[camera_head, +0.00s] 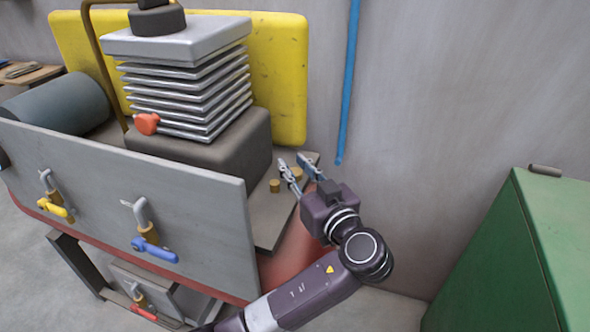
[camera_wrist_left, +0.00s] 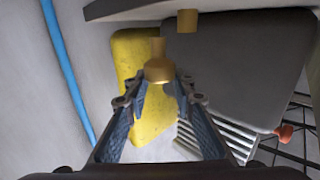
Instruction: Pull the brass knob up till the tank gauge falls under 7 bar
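A brass knob (camera_wrist_left: 158,70) on a short stem is near the tips of my left gripper (camera_wrist_left: 161,80) in the left wrist view. The fingers are apart, one on each side of the knob, with no clear contact. A second brass piece (camera_wrist_left: 187,20) is beyond it. In the head view, my left gripper (camera_head: 292,161) is open at the right end of the machine. One small brass piece (camera_head: 274,186) stands left of the fingers, and another (camera_head: 296,172) shows between them. I see no gauge face. My right gripper is not in view.
The finned compressor block (camera_head: 185,80) and yellow panel (camera_head: 284,75) stand left of my gripper. A grey front plate (camera_head: 95,180) carries a yellow-handled valve (camera_head: 55,207) and a blue-handled valve (camera_head: 152,248). A blue pipe (camera_head: 348,85) runs down the wall. A green cabinet (camera_head: 500,250) stands right.

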